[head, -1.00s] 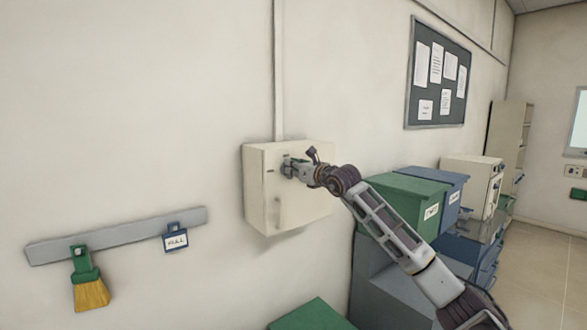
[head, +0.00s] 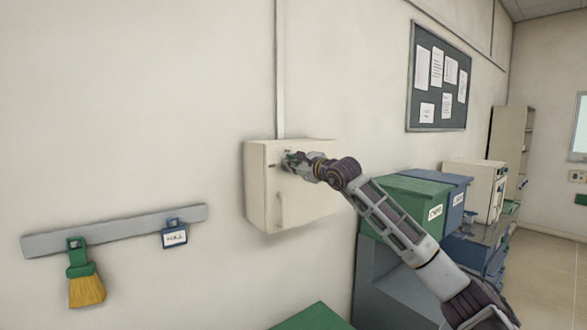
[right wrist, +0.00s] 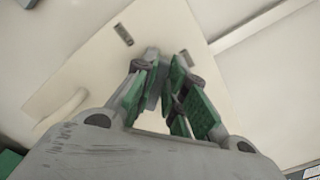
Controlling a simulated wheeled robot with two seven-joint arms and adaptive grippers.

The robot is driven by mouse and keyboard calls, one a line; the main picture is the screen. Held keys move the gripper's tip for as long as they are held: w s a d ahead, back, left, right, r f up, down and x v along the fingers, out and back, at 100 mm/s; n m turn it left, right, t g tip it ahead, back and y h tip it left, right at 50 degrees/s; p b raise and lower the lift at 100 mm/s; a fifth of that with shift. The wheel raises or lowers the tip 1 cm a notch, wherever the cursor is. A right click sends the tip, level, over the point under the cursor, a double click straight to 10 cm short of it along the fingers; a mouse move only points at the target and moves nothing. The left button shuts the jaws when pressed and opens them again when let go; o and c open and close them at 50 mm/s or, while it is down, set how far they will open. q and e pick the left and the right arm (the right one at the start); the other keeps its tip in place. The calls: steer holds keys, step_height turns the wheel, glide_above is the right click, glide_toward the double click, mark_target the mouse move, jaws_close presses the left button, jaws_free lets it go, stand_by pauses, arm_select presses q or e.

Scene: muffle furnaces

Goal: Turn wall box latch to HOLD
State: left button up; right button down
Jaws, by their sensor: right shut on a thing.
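The cream wall box (head: 262,190) hangs on the wall under a vertical conduit, its door closed. My right gripper (head: 287,161) is at the upper part of its front face. In the right wrist view, the green-padded fingers of this gripper (right wrist: 168,82) are shut on the latch (right wrist: 152,62), a small grey piece mostly hidden between them. A small dark marking (right wrist: 124,35) shows on the box face beside the fingers; its text is unreadable, and I cannot tell the latch's setting. The door handle (head: 280,210) is below the gripper. My left gripper is not in view.
A grey rail (head: 120,230) at the left holds a brush (head: 85,280) and a blue tag (head: 174,233). A noticeboard (head: 440,80) hangs above.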

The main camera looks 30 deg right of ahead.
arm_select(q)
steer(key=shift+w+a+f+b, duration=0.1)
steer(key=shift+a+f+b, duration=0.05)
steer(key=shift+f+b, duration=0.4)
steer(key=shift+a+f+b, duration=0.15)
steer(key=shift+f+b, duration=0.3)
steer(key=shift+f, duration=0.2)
arm_select(e)
steer(key=n, duration=0.3)
steer(key=f+n, duration=0.1)
steer(key=n, duration=0.6)
steer(key=shift+a+f, duration=0.2)
steer(key=shift+a, duration=0.15)
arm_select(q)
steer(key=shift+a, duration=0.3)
